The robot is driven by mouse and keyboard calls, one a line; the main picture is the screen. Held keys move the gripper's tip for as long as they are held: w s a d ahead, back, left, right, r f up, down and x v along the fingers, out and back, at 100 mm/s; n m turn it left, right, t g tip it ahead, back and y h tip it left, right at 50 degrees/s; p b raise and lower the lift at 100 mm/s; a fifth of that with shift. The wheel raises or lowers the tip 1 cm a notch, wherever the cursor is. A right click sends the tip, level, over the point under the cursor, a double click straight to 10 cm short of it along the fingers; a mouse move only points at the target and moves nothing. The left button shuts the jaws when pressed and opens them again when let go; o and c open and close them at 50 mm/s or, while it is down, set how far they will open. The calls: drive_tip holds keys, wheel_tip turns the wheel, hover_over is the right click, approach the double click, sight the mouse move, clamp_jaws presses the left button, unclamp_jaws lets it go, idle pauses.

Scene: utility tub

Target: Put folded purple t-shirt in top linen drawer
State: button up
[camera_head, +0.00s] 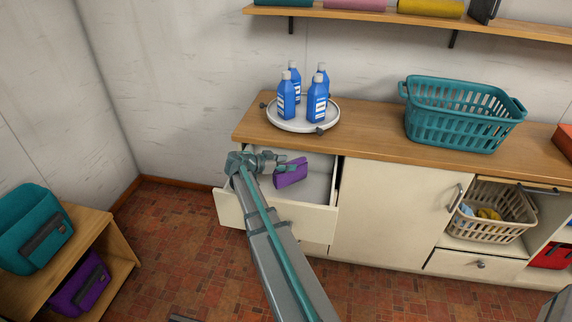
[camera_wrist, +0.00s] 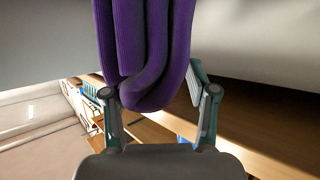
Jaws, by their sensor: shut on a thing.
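The folded purple t-shirt (camera_head: 291,173) is held by my gripper (camera_head: 279,164) over the open top drawer (camera_head: 314,218) at the left end of the counter. In the wrist view the t-shirt (camera_wrist: 145,45) hangs between the two fingers of my gripper (camera_wrist: 153,92). The drawer is pulled out, and its pale inside shows around the t-shirt. Whether the t-shirt touches the drawer floor cannot be told. Part of the drawer is hidden behind my arm.
A round white tray (camera_head: 280,125) with several blue bottles (camera_head: 287,97) stands on the counter above the drawer. A teal basket (camera_head: 462,112) stands to its right. A low wooden shelf (camera_head: 92,222) with teal and purple bags is at the left.

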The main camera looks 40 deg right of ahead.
drive_tip(key=o, duration=1.3)
drive_tip(key=shift+r, duration=0.1)
drive_tip(key=shift+r+p, duration=0.75)
drive_tip(key=shift+p, duration=0.4)
drive_tip(key=b+v, duration=0.1)
drive_tip(key=v, duration=0.6)
drive_tip(key=shift+a, duration=0.25)
